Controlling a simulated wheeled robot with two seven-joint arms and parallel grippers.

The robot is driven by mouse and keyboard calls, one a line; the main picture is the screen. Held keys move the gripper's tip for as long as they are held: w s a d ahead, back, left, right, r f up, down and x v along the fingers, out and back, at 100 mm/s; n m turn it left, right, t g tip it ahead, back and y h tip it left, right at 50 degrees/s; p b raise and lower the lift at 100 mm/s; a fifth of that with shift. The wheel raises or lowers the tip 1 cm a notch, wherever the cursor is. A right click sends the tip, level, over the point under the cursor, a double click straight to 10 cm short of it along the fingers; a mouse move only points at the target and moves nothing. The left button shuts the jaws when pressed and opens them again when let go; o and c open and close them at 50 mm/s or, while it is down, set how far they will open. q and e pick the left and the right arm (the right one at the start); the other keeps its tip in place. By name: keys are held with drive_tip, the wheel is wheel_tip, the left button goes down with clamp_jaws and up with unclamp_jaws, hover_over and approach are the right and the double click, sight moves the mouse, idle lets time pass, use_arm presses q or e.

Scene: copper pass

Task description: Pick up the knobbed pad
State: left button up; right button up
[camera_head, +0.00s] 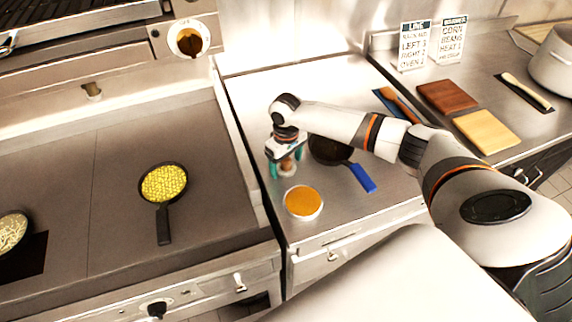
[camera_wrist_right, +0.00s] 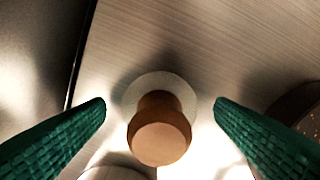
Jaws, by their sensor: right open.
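The knobbed pad (camera_wrist_right: 158,132) shows in the right wrist view as a pale round disc with a brown wooden knob on top. It lies on the steel counter, its knob pointing up at the camera. In the head view its brown knob (camera_head: 287,163) shows just under my right gripper (camera_head: 286,167). My right gripper also shows in the right wrist view (camera_wrist_right: 160,115), with its green fingers open, one on each side of the pad and apart from the knob. My left gripper is not in view.
A round dish with orange contents (camera_head: 303,202) stands just in front of the pad. A dark pan with a blue handle (camera_head: 362,178) is close to the right. A pan of yellow corn (camera_head: 163,184) sits on the griddle at left. Boards (camera_head: 487,131) lie further right.

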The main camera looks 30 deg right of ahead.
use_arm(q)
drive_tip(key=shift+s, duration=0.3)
use_arm(e)
drive_tip(key=c, duration=1.1)
drive_tip(key=shift+r, duration=0.15)
